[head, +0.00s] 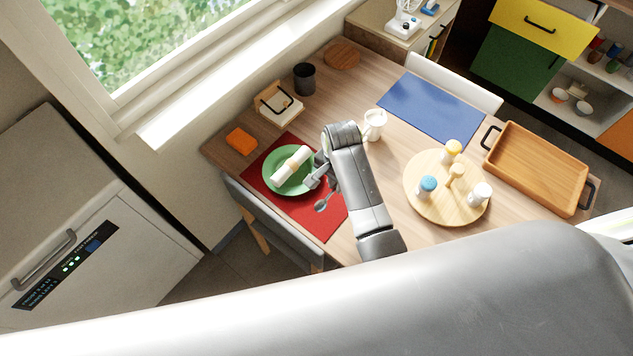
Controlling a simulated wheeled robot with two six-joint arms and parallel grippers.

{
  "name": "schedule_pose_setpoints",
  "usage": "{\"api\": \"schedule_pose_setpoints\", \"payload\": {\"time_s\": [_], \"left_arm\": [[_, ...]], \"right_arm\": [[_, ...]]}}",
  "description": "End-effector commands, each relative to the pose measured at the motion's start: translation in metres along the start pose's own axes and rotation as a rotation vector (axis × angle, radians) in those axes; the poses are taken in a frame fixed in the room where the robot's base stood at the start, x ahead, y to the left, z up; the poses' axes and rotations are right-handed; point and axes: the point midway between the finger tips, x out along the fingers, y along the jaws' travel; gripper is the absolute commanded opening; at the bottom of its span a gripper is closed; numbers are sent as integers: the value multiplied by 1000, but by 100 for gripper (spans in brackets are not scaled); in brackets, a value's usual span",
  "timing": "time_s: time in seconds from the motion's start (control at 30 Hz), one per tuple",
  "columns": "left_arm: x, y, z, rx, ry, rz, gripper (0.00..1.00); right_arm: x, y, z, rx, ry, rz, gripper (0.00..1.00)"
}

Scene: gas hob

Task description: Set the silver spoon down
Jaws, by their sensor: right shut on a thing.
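The silver spoon (322,205) is over the right part of the red placemat (325,228), beside the green plate (272,184). Its bowl points toward the bottom of the picture, and its handle runs up under my right gripper (315,176). My right gripper is shut on the spoon, close to the right rim of the plate. I cannot tell whether the spoon touches the mat. The gripper and wrist hide part of the handle. A rolled white napkin (291,164) lies on the plate. My left gripper is not in view.
A white mug (375,124) stands behind my right wrist. A round board (420,205) with several shakers is to the right, then a wooden tray (545,168). An orange block (241,140), a napkin holder (279,108) and a dark cup (304,79) stand at the left. The blue mat (430,107) is bare.

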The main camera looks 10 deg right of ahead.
Motion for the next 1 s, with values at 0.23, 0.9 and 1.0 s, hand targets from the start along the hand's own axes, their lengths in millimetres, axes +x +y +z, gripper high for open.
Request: {"api": "schedule_pose_setpoints", "payload": {"time_s": [0.23,0.9,1.0], "left_arm": [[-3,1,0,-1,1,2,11],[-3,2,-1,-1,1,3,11],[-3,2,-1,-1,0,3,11]], "right_arm": [[40,1,0,-1,-2,3,0],[88,0,0,-1,-1,0,0],[88,0,0,-1,-1,0,0]]}}
